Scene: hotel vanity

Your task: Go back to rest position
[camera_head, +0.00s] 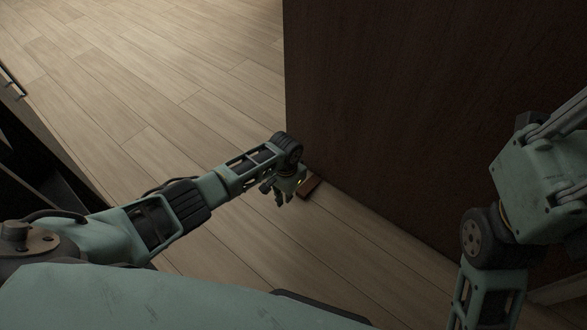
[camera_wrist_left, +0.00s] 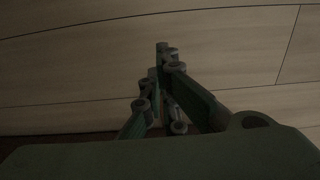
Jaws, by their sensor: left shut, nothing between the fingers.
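My left arm comes in from the left in the head view. Its gripper (camera_head: 285,193) is near the lower corner of a dark wooden panel, above the plank floor. In the left wrist view the fingers of my left gripper (camera_wrist_left: 163,50) meet at their tips, with nothing between them. The floor lies beyond them. My right arm shows at the right edge of the head view, but its gripper is out of the picture.
The dark wooden panel (camera_head: 430,100) fills the upper right, close to both arms. The plank floor (camera_head: 150,70) is clear at upper left. A dark cabinet (camera_head: 30,150) with a handle stands at the left edge.

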